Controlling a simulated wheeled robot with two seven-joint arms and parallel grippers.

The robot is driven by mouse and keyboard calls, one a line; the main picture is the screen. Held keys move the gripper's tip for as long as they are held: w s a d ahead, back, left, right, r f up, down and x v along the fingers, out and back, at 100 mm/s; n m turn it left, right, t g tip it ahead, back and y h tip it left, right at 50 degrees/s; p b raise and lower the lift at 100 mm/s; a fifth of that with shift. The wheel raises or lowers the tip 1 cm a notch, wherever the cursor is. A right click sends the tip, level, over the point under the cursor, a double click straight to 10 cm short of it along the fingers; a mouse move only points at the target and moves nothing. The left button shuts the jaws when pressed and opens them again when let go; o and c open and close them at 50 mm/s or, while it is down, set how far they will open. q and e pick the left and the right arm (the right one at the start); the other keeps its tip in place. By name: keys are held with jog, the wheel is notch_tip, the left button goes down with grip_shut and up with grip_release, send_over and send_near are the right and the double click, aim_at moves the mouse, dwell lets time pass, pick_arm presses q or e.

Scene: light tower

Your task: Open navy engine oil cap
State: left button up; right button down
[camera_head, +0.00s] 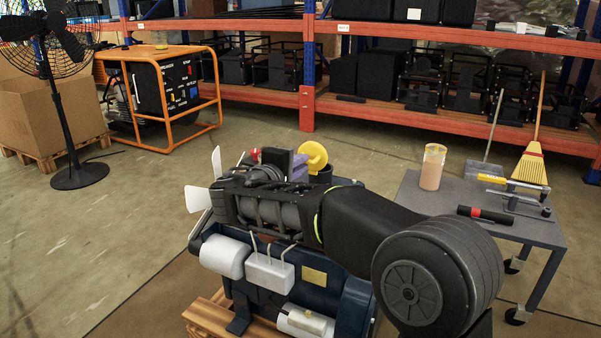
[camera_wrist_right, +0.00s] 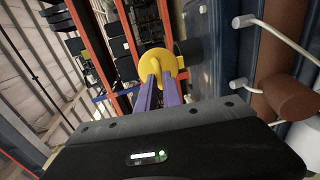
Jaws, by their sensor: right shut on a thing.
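The navy engine (camera_head: 355,302) stands in front of me on a wooden pallet, with my right arm across its top. A yellow oil cap (camera_head: 313,155) shows upright on its edge above a short black neck (camera_head: 323,174) at the back of the engine. My right gripper (camera_wrist_right: 159,78) has its purple fingers close together on the yellow cap (camera_wrist_right: 152,62). The black neck (camera_wrist_right: 187,52) is right beside the cap in the right wrist view; I cannot tell whether they still touch. My left gripper is not in view.
A grey cart (camera_head: 413,199) to the right holds a tan-filled clear container (camera_head: 432,167) and hand tools. A black fan (camera_head: 78,175) and an orange-framed generator (camera_head: 170,90) stand at the back left. Orange shelves line the back. The floor at left is clear.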

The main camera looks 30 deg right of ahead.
jog(key=c, duration=1.5)
grip_release()
jog(key=p+v, duration=0.2)
jog(key=v, duration=0.5)
jog(key=shift+s+a, duration=0.15)
jog(key=shift+a, duration=0.15)
